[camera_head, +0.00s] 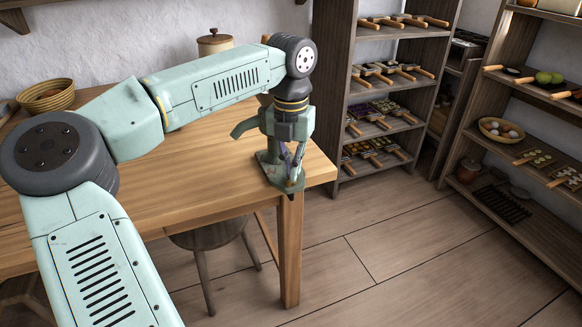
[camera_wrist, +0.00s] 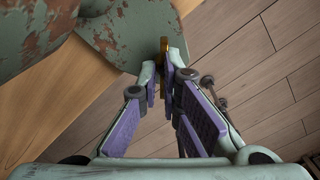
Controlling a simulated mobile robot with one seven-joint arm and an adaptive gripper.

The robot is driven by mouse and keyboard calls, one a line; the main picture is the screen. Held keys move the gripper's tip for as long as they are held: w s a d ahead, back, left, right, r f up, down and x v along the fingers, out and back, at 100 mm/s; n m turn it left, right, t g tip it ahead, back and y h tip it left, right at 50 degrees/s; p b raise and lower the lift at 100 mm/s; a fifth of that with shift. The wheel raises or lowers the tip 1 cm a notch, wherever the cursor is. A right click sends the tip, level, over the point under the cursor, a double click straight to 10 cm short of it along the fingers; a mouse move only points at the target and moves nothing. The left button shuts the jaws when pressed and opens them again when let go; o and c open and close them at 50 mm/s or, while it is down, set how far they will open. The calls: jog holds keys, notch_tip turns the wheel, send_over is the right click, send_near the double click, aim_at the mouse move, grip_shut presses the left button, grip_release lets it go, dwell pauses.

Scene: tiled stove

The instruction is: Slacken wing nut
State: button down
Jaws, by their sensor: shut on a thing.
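A worn green device (camera_head: 244,127) with a spout-like arm stands at the table's corner in the head view. Its chipped, rusty green body (camera_wrist: 115,30) fills the upper left of the wrist view. A brass-coloured wing nut (camera_wrist: 164,45) sticks up at its edge. My gripper (camera_wrist: 162,80) is shut on the wing nut, with the purple-padded fingers on either side of it. The lower part of the nut is mostly hidden by the fingers. In the head view my gripper (camera_head: 292,165) points down at the table corner, and the nut cannot be made out there.
The wooden table (camera_head: 185,190) extends left of the device, with a woven basket (camera_head: 46,96) and a lidded pot (camera_head: 214,42) on it. A stool (camera_head: 210,238) is beneath. Shelves (camera_head: 340,100) stand behind and at the right. The floor (camera_head: 400,250) right of the table is clear.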

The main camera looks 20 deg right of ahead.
jog(key=shift+n, duration=0.5)
jog(key=c, duration=1.8)
grip_release()
